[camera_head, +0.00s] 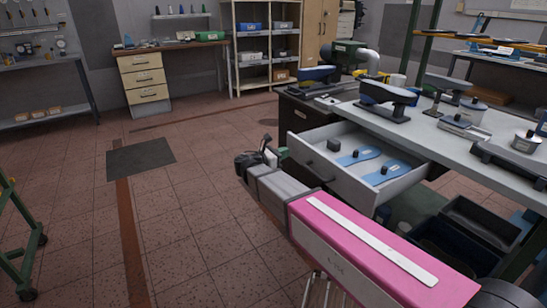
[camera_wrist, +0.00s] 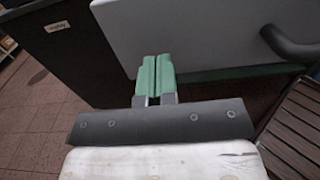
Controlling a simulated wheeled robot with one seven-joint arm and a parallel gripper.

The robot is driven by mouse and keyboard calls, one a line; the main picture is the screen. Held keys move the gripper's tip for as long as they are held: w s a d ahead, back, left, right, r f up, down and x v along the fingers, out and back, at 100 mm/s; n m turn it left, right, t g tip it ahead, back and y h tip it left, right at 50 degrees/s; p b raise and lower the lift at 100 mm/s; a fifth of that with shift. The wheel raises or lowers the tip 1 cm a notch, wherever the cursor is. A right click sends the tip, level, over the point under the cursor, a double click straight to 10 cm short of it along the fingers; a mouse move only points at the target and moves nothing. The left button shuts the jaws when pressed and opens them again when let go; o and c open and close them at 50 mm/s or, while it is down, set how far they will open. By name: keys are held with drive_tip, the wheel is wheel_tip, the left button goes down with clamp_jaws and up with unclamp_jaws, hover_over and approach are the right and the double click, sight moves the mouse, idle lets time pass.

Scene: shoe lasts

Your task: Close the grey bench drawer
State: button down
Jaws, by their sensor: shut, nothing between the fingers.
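The grey bench drawer (camera_head: 312,160) stands pulled out from under the bench top, open, with blue sole-shaped pieces (camera_head: 387,172) and small dark blocks inside. In the wrist view its pale grey front panel (camera_wrist: 190,35) fills the upper middle, with a dark curved handle (camera_wrist: 292,45) at the right. My gripper (camera_wrist: 155,76) has its two green fingers together and empty. The fingers overlap the panel's left part in the wrist view; I cannot tell if they touch it. In the head view my gripper (camera_head: 281,153) is by the drawer's left front corner, partly hidden.
A dark cabinet (camera_wrist: 65,50) with a small label stands left of the drawer. The bench top (camera_head: 440,135) carries shoe lasts and tools. Dark bins (camera_head: 480,222) sit below it. The tiled floor to the left is clear, with a dark mat (camera_head: 140,157).

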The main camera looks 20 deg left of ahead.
sight(348, 138)
drive_tip(key=shift+x, duration=1.2)
drive_tip(key=x, duration=3.3)
drive_tip(key=shift+w+d, duration=0.2)
drive_tip(key=shift+d, duration=0.1)
drive_tip(key=shift+w, duration=0.1)
